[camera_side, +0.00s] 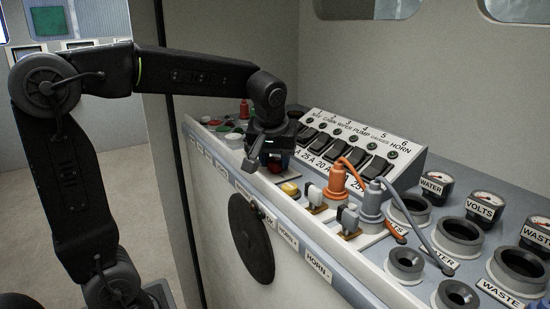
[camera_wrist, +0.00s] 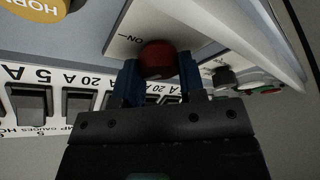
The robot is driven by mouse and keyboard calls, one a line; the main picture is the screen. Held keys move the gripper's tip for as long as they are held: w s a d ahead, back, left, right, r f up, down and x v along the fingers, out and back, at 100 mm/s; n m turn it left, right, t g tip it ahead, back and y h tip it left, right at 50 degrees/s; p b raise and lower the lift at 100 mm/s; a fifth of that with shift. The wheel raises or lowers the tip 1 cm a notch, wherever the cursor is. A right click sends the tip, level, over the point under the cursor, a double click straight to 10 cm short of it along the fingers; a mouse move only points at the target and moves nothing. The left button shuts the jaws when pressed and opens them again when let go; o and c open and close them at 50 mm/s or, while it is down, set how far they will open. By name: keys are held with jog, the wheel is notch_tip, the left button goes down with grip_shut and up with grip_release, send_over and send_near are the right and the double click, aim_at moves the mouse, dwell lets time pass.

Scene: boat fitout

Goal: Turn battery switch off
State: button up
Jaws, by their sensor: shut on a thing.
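The battery switch is a round red knob (camera_wrist: 158,57) on a pale panel, with an upside-down "ON" mark beside it in the wrist view. My gripper (camera_wrist: 160,80) has its two blue fingers on either side of the knob and is shut on it.
A sloped panel with a row of black switches (camera_side: 352,152) stands behind my gripper. To the right are an orange plug (camera_side: 336,180), a grey plug (camera_side: 373,200), gauges (camera_side: 483,206) and round sockets (camera_side: 458,236). A yellow button (camera_side: 290,189) lies close by on the right.

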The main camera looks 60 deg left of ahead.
jog(key=shift+n+g+y, duration=0.3)
jog(key=shift+n+g, duration=0.4)
jog(key=shift+n, duration=1.5)
jog(key=o, duration=0.9)
jog(key=v, duration=1.4)
jog(key=shift+w+d+f, duration=0.1)
jog(key=shift+d, duration=0.05)
jog(key=s+d+f+m+t+h, duration=0.1)
jog(key=s+f+m, duration=0.3)
jog(key=s+f, duration=0.1)
jog(key=s+d+f+m+t+h, duration=0.1)
jog(key=s+d+f+m, duration=0.1)
jog(key=s+f+m, duration=0.2)
jog(key=s+d+f+m+t+h, duration=0.1)
jog(key=s+d+f+m+h, duration=0.1)
jog(key=s+f+m, duration=0.3)
jog(key=shift+s+f+t, duration=0.15)
jog(key=shift+f+t, duration=0.05)
jog(key=shift+f, duration=0.45)
jog(key=shift+s+f+t, duration=0.15)
jog(key=shift+f+t, duration=0.05)
jog(key=shift+f, duration=0.5)
